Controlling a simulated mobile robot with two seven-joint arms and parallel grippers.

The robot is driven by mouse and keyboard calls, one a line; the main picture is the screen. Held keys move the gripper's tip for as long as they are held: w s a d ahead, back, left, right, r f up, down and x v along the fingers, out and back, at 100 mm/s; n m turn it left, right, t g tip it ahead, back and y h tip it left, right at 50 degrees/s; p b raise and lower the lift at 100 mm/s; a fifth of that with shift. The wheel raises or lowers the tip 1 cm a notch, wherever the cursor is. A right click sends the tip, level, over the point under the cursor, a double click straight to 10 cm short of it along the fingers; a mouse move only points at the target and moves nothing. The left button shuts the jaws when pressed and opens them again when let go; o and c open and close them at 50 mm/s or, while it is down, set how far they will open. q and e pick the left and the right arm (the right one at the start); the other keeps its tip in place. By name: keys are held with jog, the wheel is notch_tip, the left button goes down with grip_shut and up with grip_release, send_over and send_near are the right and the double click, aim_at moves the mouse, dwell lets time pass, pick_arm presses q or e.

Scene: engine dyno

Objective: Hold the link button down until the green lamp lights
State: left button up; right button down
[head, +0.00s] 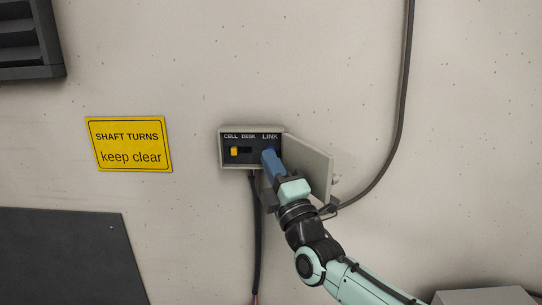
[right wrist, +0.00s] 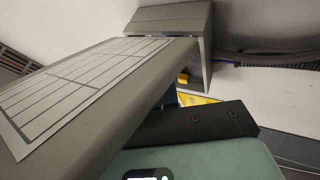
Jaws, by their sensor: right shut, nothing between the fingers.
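A small grey control box (head: 222,148) is on the wall in the head view, with a dark panel marked CELL, DESK and LINK. Its yellow slider (head: 234,151) stands at the CELL end, and it also shows in the right wrist view (right wrist: 184,78). My right gripper (head: 268,154) is shut and empty, its blue fingertips at the panel just below the word LINK. The fingers hide the link button, so I cannot tell whether they touch or press it. I see no lit green lamp. My left gripper is out of view.
The box's open door (head: 312,165) stands out just right of my right gripper and fills the left of the right wrist view (right wrist: 60,100). Cables (head: 256,235) hang below the box. A yellow warning sign (head: 129,144) is on the wall to the left.

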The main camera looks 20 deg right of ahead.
jog(key=shift+s+a+b, duration=0.25)
jog(key=shift+s+b, duration=0.05)
jog(key=shift+s, duration=0.5)
jog(key=shift+s+a+b, duration=0.2)
jog(key=shift+s+b, duration=0.05)
jog(key=shift+s, duration=0.55)
jog(key=shift+s+a+b, duration=0.25)
jog(key=shift+s+b, duration=0.05)
jog(key=shift+s, duration=0.5)
